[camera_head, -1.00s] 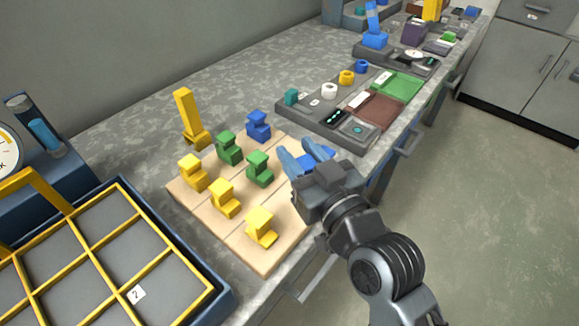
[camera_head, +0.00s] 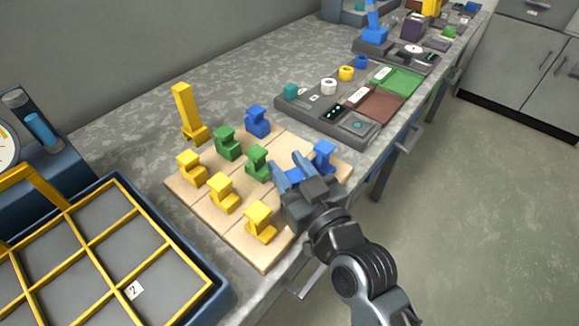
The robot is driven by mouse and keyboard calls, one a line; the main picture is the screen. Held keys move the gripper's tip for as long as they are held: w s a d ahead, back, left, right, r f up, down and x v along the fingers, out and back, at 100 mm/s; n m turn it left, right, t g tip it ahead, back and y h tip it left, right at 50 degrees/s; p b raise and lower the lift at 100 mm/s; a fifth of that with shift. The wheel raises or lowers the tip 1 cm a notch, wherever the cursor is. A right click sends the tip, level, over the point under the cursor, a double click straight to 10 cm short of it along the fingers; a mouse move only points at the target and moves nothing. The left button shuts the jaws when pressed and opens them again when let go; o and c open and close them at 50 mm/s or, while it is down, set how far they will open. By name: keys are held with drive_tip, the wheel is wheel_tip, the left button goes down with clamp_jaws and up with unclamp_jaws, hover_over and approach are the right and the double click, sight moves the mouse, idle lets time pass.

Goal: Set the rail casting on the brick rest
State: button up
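Several small stepped castings stand on a pale wooden board (camera_head: 205,208): yellow (camera_head: 223,193), green (camera_head: 258,163) and blue (camera_head: 257,122). I cannot tell which one is the rail casting. Another blue casting (camera_head: 324,155) stands just right of my gripper (camera_head: 290,164). My gripper is over the board's right part, its two blue-grey fingers apart. A patch of blue (camera_head: 293,175) shows between the fingers, mostly hidden by the gripper. The brown-red pad (camera_head: 374,104) on the grey station (camera_head: 312,122) looks like the brick rest and is bare in its middle.
A green pad (camera_head: 398,82) lies beside the brown one. A yellow upright piece (camera_head: 187,112) stands behind the board. A yellow-divided tray (camera_head: 105,215) is at lower left.

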drive_tip(key=o, duration=0.4)
drive_tip(key=shift+s+r, duration=0.1)
drive_tip(key=shift+r, duration=0.1)
drive_tip(key=b+v, duration=0.1)
drive_tip(key=v, duration=1.1)
drive_tip(key=shift+b, duration=0.35)
drive_tip(key=shift+f, duration=0.1)
drive_tip(key=s+d+f+m+h, duration=0.2)
drive_tip(key=s+d+f+h, duration=0.2)
drive_tip(key=s+d, duration=0.4)
drive_tip(key=s+d+r+m+h, duration=0.1)
drive_tip(key=s+d, duration=0.3)
drive_tip(key=s, duration=0.5)
drive_tip(key=s+d+r+m+h, duration=0.2)
drive_tip(key=s+d+m+h, duration=0.1)
drive_tip(key=s, duration=0.7)
drive_tip(key=shift+s+d+g+h, duration=0.15)
drive_tip(key=shift+d+g+h, duration=0.3)
drive_tip(key=shift+d, duration=0.25)
